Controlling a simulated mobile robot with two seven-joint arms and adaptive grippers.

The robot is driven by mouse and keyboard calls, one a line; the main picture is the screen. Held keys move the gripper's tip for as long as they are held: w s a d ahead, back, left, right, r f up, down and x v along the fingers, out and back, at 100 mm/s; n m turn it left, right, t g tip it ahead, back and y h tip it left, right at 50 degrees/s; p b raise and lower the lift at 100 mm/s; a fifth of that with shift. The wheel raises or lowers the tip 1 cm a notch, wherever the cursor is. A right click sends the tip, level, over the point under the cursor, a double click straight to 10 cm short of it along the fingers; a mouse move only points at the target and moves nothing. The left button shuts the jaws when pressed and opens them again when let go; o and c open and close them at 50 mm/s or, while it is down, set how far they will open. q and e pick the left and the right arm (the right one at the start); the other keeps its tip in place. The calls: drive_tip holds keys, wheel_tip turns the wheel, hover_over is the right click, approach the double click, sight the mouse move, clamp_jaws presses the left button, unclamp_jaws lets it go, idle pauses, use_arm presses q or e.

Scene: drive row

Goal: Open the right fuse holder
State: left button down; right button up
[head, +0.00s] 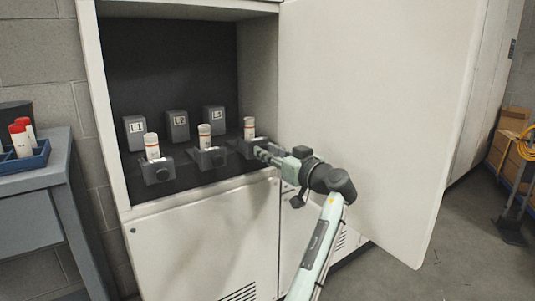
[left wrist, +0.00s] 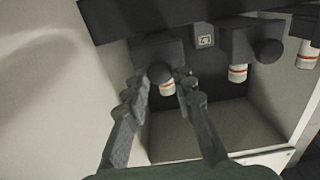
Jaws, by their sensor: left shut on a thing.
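Three dark fuse holders stand in a row in the open cabinet, each with a round knob on its front and a white fuse upright in it. The right fuse holder (head: 240,146) has its fuse (head: 249,128) standing in it. My left gripper (head: 262,154) reaches in from the front right and is shut on the knob (left wrist: 160,72) of the right fuse holder. In the left wrist view, which looks upside down, the two fingers (left wrist: 163,92) flank that knob, with the fuse (left wrist: 167,89) just behind it. The head view hides the knob behind the fingers. My right gripper is not in view.
The middle (head: 207,158) and left (head: 156,170) fuse holders stand to the left. Labelled blocks line up behind. The open cabinet door (head: 375,110) stands close on the right of my arm. A blue tray (head: 25,160) with red-capped fuses sits on a table (head: 45,178) at far left.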

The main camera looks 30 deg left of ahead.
use_arm(q)
drive_tip(key=c, duration=1.3)
unclamp_jaws()
drive_tip(key=v, duration=1.2)
drive_tip(key=shift+s+d+f, duration=0.1)
